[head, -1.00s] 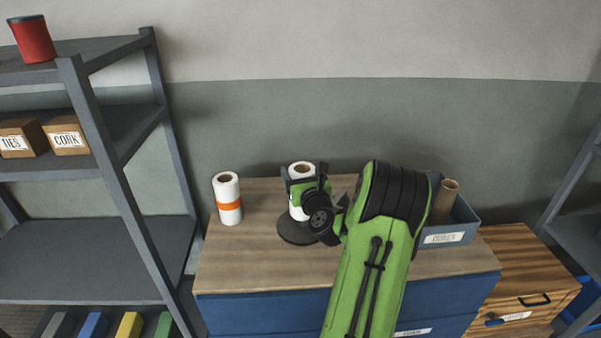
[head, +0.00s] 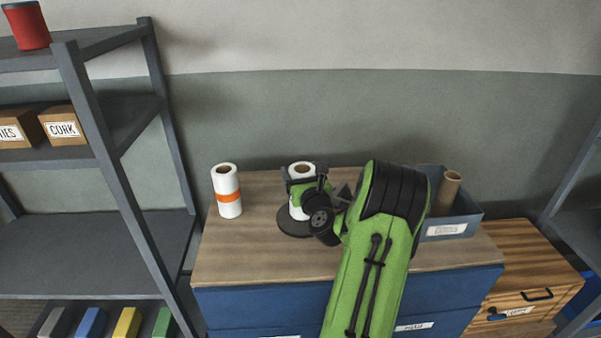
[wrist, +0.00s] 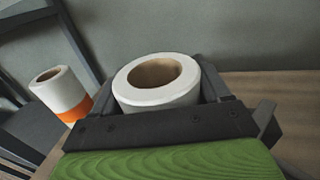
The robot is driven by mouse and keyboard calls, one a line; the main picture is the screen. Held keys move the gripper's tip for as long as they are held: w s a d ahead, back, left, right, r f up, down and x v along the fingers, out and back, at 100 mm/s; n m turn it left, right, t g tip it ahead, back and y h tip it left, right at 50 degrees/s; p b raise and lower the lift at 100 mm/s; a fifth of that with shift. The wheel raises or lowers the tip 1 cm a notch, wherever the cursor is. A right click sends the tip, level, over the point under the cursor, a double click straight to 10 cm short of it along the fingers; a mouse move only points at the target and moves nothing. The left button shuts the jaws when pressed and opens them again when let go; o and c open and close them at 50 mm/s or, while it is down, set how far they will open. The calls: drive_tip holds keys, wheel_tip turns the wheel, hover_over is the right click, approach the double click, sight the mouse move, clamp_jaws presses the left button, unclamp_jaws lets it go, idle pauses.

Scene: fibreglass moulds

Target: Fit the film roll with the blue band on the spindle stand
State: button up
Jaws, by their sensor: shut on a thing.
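A white film roll (wrist: 157,94) with a brown core is upright between the jaws of my gripper (head: 303,183). My gripper is shut on it. Its top also shows in the head view (head: 301,168); my gripper and arm hide much of its side, and no band is visible on it. The spindle stand shows as a dark round base (head: 293,226) on the drawer top, directly under this roll. The roll's lower end is at or just above the base; I cannot tell if they touch. The spindle itself is hidden, and no tip shows in the core.
A white roll with an orange band (head: 228,198) stands to the left on the wooden cabinet top (head: 245,250). A grey-blue bin (head: 466,226) with a brown tube (head: 446,190) is at the right. A grey shelf rack (head: 110,185) stands at the left. The wall is behind.

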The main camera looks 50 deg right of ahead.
drive_tip(key=shift+f, duration=0.3)
drive_tip(key=o, duration=1.4)
drive_tip(key=shift+s, duration=0.1)
drive_tip(key=shift+s+a+f+b, duration=0.1)
drive_tip(key=shift+s+a+b, duration=0.1)
drive_tip(key=shift+s+b, duration=0.15)
drive_tip(key=b+v, duration=1.1)
drive_tip(key=v, duration=0.4)
drive_tip(key=shift+w, duration=0.1)
